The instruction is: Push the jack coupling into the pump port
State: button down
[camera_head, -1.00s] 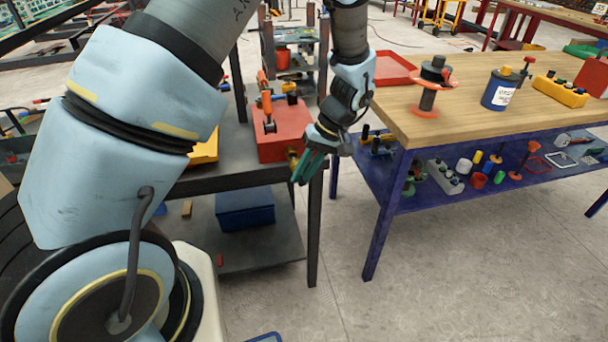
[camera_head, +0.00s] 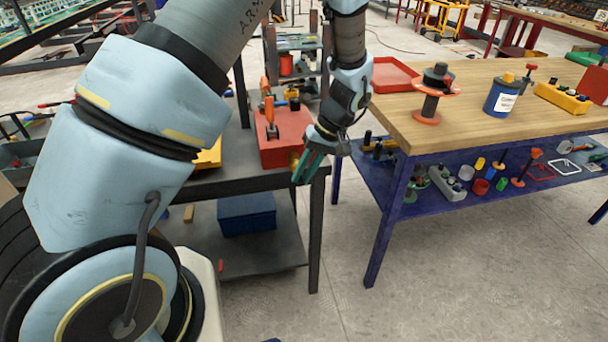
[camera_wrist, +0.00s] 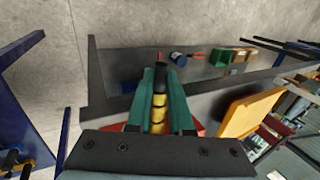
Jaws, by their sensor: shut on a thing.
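My gripper (camera_head: 307,167) has green fingers and is at the front right corner of the dark bench, beside the red pump (camera_head: 285,145). The pump is a red block with an orange-handled lever on top. In the wrist view my gripper (camera_wrist: 160,92) is shut on the jack coupling (camera_wrist: 158,100), a yellow-banded piece with a black end pointing out between the fingers. In the head view a small brass-coloured part shows by the fingers at the pump's front right; I cannot tell whether it is the port or the coupling. Contact between coupling and port cannot be seen.
The dark bench (camera_head: 240,182) has a lower shelf with a blue box (camera_head: 246,214). A yellow item (camera_head: 208,156) lies left of the pump. A wooden-topped table (camera_head: 470,125) on blue legs stands to the right. Floor is clear between bench and table.

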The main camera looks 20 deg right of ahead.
jog(key=shift+w, duration=0.2)
jog(key=c, duration=0.7)
grip_release()
jog(key=shift+c, duration=0.2)
jog(key=b+v, duration=0.2)
jog(key=v, duration=0.8)
jog(key=shift+d+r, duration=0.15)
jog(key=shift+r, duration=0.25)
jog(key=s+a+r+h, duration=0.2)
jog(key=a+h, duration=0.3)
jog(key=a, duration=2.6)
jog(key=shift+t, duration=0.4)
